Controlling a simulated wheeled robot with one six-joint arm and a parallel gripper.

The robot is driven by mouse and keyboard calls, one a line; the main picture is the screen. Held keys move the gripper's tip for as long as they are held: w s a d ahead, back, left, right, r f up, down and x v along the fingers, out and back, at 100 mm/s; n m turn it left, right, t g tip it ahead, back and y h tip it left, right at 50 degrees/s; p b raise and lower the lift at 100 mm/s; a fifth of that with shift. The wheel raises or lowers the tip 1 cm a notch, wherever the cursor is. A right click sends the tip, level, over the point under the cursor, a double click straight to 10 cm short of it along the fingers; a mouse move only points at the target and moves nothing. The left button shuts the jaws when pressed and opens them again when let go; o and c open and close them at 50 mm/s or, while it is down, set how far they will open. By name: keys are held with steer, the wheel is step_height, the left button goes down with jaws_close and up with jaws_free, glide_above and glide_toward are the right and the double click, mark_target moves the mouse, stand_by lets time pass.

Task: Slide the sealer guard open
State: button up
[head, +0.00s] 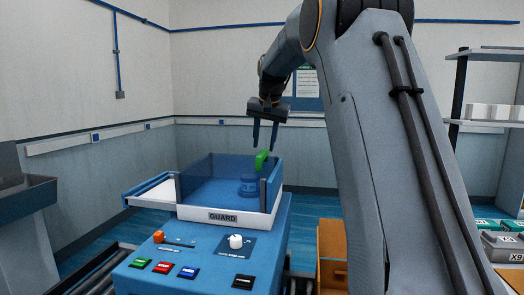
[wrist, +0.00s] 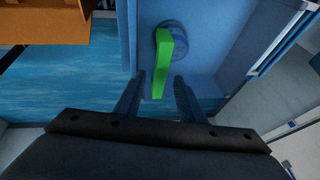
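The sealer guard (head: 210,182) is a see-through blue panel at the front of the sealer, above a white strip lettered GUARD. It stands across the front of the sealer's enclosure. A green handle (head: 262,159) stands at the guard's right end; it also shows in the wrist view (wrist: 163,55). My gripper (head: 264,146) points down just above the handle, fingers apart and empty. In the wrist view, the green handle lies between and beyond the two fingertips (wrist: 158,76). I cannot tell whether either finger touches it.
A blue round part (head: 248,186) sits inside the sealer enclosure. A white side tray (head: 150,190) extends left of it. The blue cabinet top carries several coloured buttons, an orange knob (head: 158,237) and a white knob (head: 236,241). An orange-brown box (head: 333,245) stands to the right.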

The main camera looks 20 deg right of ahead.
mark_target(263, 153)
steer(key=shift+p+x, duration=0.3)
steer(key=shift+x, duration=1.65)
steer(key=shift+a, duration=0.1)
jaws_close()
